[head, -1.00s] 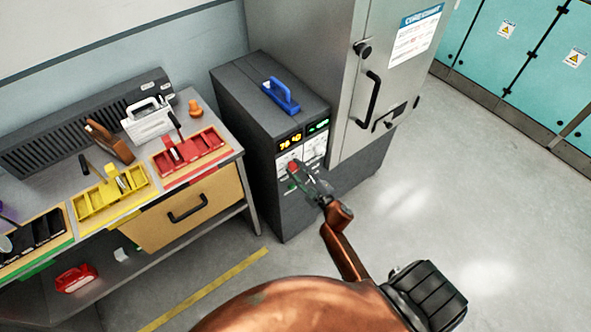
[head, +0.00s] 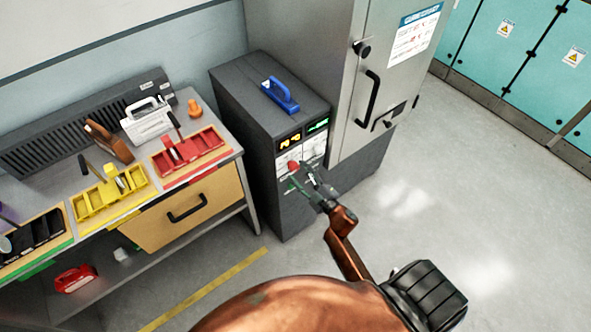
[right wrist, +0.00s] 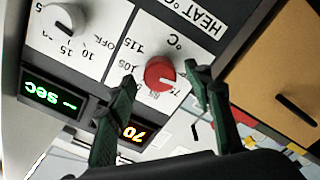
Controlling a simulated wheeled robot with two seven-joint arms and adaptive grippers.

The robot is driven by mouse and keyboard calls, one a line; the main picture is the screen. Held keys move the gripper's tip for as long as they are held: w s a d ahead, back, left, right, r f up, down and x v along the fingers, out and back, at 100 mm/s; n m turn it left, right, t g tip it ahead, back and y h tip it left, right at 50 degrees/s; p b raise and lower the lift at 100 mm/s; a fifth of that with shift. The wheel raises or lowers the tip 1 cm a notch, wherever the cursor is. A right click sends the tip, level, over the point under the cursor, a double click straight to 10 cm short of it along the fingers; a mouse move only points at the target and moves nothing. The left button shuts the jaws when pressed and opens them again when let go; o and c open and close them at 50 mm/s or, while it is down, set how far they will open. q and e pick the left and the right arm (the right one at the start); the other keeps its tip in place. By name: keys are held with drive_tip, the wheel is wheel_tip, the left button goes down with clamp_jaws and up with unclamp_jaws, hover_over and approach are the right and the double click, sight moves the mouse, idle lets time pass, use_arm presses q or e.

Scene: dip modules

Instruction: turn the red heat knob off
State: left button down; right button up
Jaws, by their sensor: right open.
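The red heat knob (right wrist: 160,73) sits on a white panel marked HEAT and °C in the right wrist view. It also shows in the head view (head: 293,166), on the front of a dark grey cabinet unit (head: 262,150). My right gripper (right wrist: 157,78) is open, with one fingertip on each side of the knob and visible gaps between. In the head view, my right gripper (head: 304,181) is just in front of the panel. I cannot tell which mark the knob points to. My left gripper is not in view.
A white knob (right wrist: 65,18) marked OFF, 5, 10 and 15 is beside the red one. A green display (right wrist: 48,97) and an orange display (right wrist: 133,132) sit by the knobs. A bench (head: 232,152) with coloured trays stands left; the floor at right is clear.

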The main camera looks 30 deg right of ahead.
drive_tip(key=s, duration=0.9)
drive_tip(key=shift+s+d, duration=0.2)
drive_tip(key=shift+d, duration=0.15)
drive_tip(key=s+f+m+g+h, duration=0.1)
drive_tip(key=s+f+m+g, duration=0.3)
drive_tip(key=f, duration=0.8)
drive_tip(key=s+a+f+g, duration=0.15)
drive_tip(key=s+f, duration=0.45)
drive_tip(key=f, duration=0.6)
drive_tip(key=s+d+f+m+g+h, duration=0.1)
drive_tip(key=s+f+m+g, duration=0.15)
drive_tip(key=s+f, duration=0.65)
drive_tip(key=s+a+f+g, duration=0.1)
drive_tip(key=s+f+g, duration=0.2)
drive_tip(key=s+f, duration=0.3)
drive_tip(key=s+a+f+m+g, duration=0.1)
drive_tip(key=s+a+f+g, duration=0.1)
drive_tip(key=s+f, duration=0.5)
drive_tip(key=s+a+f+m+g, duration=0.1)
drive_tip(key=s+f+g, duration=0.3)
drive_tip(key=s, duration=1.2)
wheel_tip(320, 180, down, 3)
drive_tip(key=shift+a+r+y, duration=0.1)
drive_tip(key=shift+a+y, duration=0.2)
drive_tip(key=shift+a, duration=0.05)
